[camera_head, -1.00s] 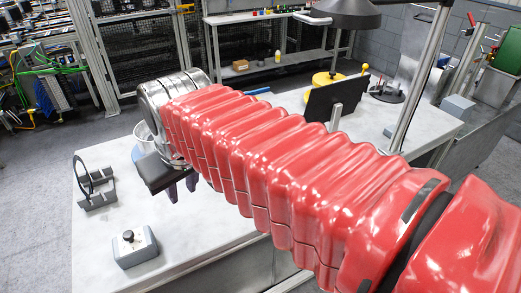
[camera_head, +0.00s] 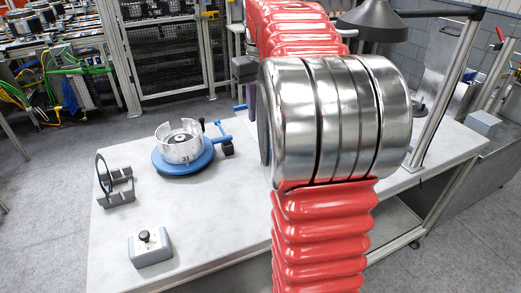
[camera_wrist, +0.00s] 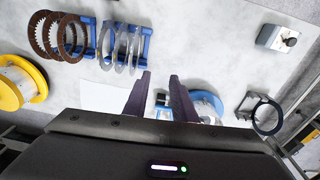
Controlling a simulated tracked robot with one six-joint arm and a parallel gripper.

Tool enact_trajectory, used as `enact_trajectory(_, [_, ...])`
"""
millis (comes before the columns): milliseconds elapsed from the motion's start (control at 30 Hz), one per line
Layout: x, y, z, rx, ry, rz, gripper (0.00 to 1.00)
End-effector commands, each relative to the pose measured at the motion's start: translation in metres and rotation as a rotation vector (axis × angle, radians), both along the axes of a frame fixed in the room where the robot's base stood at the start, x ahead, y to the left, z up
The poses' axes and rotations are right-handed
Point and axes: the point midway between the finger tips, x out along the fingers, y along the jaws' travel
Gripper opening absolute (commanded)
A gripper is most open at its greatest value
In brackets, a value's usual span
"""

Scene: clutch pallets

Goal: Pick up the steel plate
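Several thin silver steel plates (camera_wrist: 118,48) stand on edge in a blue rack (camera_wrist: 146,42) in the wrist view. Several brown toothed plates (camera_wrist: 55,36) stand in a similar rack to their left. My gripper (camera_wrist: 160,76) is open and empty, its two dark purple fingers apart. In the picture, its fingertips are below the steel plates, and they look apart from them. In the head view, my gripper is mostly hidden behind my own arm, and the plates are hidden too.
A blue round fixture with a silver drum (camera_head: 182,146) stands on the white table (camera_head: 225,205). A ring on a dark stand (camera_head: 114,184) and a small knob box (camera_head: 150,246) are at left. A yellow fixture (camera_wrist: 18,84) and a lamp (camera_head: 403,22) are also near.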

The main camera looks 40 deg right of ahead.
Motion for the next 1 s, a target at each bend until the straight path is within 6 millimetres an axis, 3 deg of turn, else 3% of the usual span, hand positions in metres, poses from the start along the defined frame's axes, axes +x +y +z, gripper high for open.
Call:
enact_trajectory(100, [0.001,-0.038,-0.007,0.02,0.03,-0.027,0.24])
enact_trajectory(300, [-0.003,-0.074,-0.013,0.044,0.061,-0.048,0.24])
enact_trajectory(767, [-0.004,-0.079,-0.016,0.048,0.066,-0.049,0.24])
enact_trajectory(1000, [-0.004,-0.079,-0.04,0.049,0.067,-0.049,0.24])
